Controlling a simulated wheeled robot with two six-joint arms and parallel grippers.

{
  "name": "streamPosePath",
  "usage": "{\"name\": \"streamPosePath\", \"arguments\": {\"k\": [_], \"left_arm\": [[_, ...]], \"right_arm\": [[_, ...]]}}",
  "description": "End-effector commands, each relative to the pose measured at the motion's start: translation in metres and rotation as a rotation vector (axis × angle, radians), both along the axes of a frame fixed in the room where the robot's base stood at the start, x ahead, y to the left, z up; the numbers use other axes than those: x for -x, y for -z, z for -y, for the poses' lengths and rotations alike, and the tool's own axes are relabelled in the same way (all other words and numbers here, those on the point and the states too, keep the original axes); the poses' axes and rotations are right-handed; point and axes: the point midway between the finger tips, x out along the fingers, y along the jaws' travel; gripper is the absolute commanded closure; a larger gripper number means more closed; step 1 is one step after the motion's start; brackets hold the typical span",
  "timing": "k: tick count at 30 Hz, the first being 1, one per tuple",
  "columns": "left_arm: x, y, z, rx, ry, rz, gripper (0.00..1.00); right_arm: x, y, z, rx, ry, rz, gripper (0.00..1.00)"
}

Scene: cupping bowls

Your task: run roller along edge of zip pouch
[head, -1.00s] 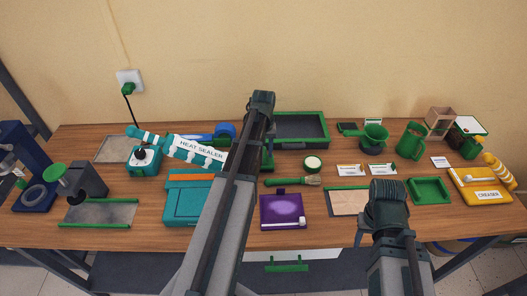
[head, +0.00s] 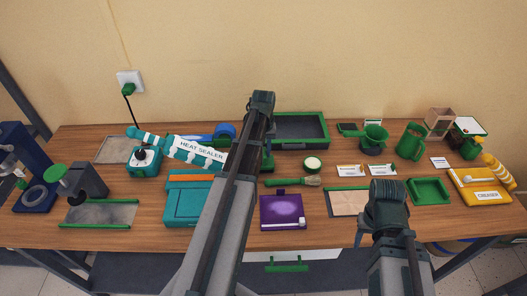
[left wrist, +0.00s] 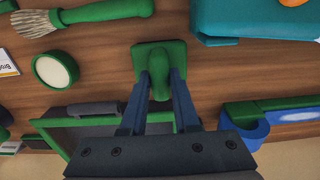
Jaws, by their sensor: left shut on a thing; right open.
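My left gripper (left wrist: 160,86) is shut on a green upright handle with a square green base (left wrist: 150,53), seen from above in the left wrist view. In the head view this green thing (head: 268,161) is mostly hidden behind my left arm; I cannot tell whether it is the roller.
A purple scale (head: 283,211), a brush (head: 306,181) and a round green pot (head: 312,164) lie near the middle. A green-rimmed tray (head: 306,128) is behind; a yellow creaser (head: 478,190) is right.

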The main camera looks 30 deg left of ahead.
Motion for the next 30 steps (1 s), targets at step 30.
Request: {"name": "streamPosePath", "arguments": {"k": [30], "left_arm": [[0.0, -0.049, 0.0, 0.0, 0.0, 0.0, 0.8]], "right_arm": [[0.0, -0.049, 0.0, 0.0, 0.0, 0.0, 0.5]]}}
